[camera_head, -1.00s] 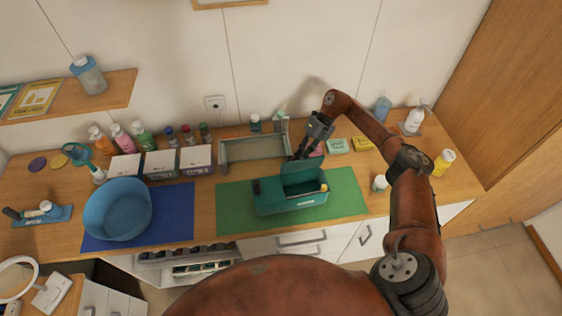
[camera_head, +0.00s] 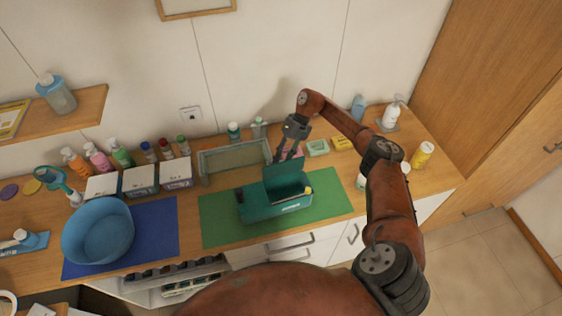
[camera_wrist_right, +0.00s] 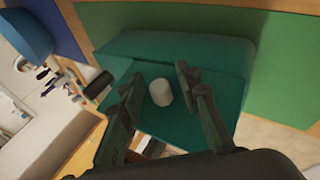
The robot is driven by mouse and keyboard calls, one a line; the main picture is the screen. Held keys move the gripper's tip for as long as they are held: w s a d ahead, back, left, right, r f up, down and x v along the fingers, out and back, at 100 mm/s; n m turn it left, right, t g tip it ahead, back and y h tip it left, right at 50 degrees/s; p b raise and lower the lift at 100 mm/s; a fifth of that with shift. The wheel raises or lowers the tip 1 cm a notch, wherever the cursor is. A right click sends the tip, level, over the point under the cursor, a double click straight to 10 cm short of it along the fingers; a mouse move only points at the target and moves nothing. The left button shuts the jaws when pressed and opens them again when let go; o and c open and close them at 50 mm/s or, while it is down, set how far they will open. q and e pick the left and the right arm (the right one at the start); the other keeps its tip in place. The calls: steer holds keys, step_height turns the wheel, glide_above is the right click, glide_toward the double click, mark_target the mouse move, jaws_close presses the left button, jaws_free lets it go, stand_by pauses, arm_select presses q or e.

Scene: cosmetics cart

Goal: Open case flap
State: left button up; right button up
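The teal case (camera_head: 275,211) sits on the green mat (camera_head: 222,228), with its flap (camera_head: 283,173) raised at the back. A small yellow-and-white piece (camera_head: 309,190) shows at its right end. My right gripper (camera_head: 289,154) is just behind and above the flap's top edge, fingers pointing down and apart. I cannot tell whether it touches the flap. In the right wrist view, the open fingers (camera_wrist_right: 160,100) stand either side of a small white cylinder (camera_wrist_right: 161,93) in front of the teal surface (camera_wrist_right: 175,125); nothing is gripped. My left gripper is out of view.
A grey tray (camera_head: 203,168) stands behind the case. Left are a blue bowl (camera_head: 98,231) on a blue mat (camera_head: 158,238), white-topped boxes (camera_head: 139,181) and several bottles. Behind to the right are a green soap-like block (camera_head: 318,148) and a yellow one (camera_head: 342,143).

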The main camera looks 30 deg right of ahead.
steer(key=shift+r, duration=0.15)
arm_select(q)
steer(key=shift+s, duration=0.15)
arm_select(e)
steer(key=v, duration=1.1)
steer(key=shift+d+r, duration=0.3)
